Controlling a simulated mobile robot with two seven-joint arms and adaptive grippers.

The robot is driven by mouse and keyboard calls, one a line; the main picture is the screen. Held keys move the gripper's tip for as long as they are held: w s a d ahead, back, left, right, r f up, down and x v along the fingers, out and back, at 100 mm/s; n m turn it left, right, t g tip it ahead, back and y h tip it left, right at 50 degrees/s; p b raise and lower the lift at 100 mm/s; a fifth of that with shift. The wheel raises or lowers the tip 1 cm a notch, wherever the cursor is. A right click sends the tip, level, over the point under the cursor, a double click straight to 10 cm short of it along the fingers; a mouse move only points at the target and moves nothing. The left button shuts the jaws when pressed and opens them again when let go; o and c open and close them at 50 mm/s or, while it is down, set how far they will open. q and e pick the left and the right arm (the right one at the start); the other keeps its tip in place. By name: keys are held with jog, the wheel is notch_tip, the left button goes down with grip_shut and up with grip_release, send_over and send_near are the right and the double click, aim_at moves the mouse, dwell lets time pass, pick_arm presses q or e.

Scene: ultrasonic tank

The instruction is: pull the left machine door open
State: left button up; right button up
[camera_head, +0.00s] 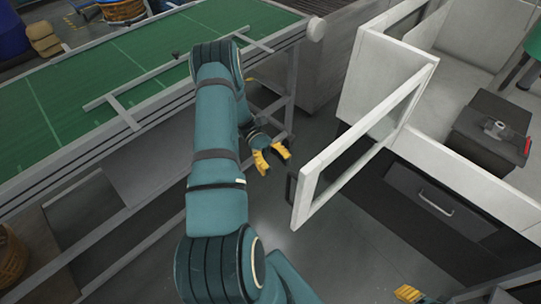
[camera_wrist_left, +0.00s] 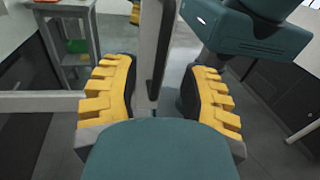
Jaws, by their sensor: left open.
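The left machine door (camera_head: 352,143) is a white open frame standing swung out from the white machine's front. A dark handle (camera_head: 291,188) sits at its free edge. My left gripper (camera_head: 270,157) is open just left of that edge, with yellow fingers. In the left wrist view, the door's upright edge (camera_wrist_left: 147,60) and dark handle (camera_wrist_left: 159,70) show between the spread fingers of the left gripper (camera_wrist_left: 162,80); I cannot tell whether they touch. Only yellow fingertips of my right gripper (camera_head: 408,294) show at the bottom; its opening is unclear.
The white machine (camera_head: 465,170) has a grey block (camera_head: 490,130) with a small metal part inside. A second white frame (camera_head: 405,14) stands at the machine's far side. A green conveyor (camera_head: 110,85) runs along the left. Grey floor (camera_head: 345,250) is clear below the door.

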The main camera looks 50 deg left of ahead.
pick_arm(q)
jog(key=shift+w+a, duration=0.2)
jog(key=shift+a, duration=1.7)
